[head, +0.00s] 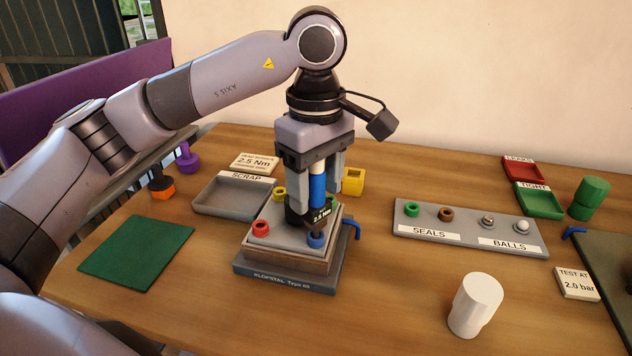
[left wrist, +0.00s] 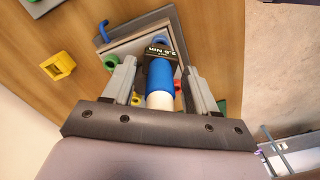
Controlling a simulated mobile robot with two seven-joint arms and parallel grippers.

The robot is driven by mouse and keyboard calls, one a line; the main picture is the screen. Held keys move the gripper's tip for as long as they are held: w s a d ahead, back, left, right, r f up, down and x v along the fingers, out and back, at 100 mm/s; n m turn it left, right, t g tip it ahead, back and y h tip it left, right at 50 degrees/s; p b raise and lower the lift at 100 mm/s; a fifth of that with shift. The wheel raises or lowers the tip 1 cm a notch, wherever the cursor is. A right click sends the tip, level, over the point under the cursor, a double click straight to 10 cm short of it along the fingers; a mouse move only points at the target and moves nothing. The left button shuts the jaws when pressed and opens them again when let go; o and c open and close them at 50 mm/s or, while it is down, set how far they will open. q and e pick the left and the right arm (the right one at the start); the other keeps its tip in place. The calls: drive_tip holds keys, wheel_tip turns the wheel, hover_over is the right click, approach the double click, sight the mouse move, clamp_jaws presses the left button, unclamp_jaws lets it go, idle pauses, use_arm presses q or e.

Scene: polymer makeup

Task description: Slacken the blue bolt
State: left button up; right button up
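The blue bolt (head: 316,240) is at the near right corner of the square plate on the grey fixture (head: 290,281); its blue edge also shows in the left wrist view (left wrist: 160,41). A torque driver (head: 318,190) with a blue grip, white top and black 2.5 Nm box stands upright above the bolt. Its tip appears to meet the bolt, but I cannot tell if it is seated. My left gripper (head: 318,183) points down around the driver. In the left wrist view, gaps show between its fingers and the grip (left wrist: 160,77). My right gripper is out of view.
Red (head: 260,228), green (head: 279,194) and yellow (head: 352,181) parts surround the driver. The scrap tray (head: 205,208) is left, the seals-and-balls rack (head: 455,238) right. A white cylinder (head: 475,305) stands front right.

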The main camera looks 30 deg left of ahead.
use_arm(q)
drive_tip(key=shift+r+p, duration=0.35)
drive_tip(key=shift+r, duration=3.2)
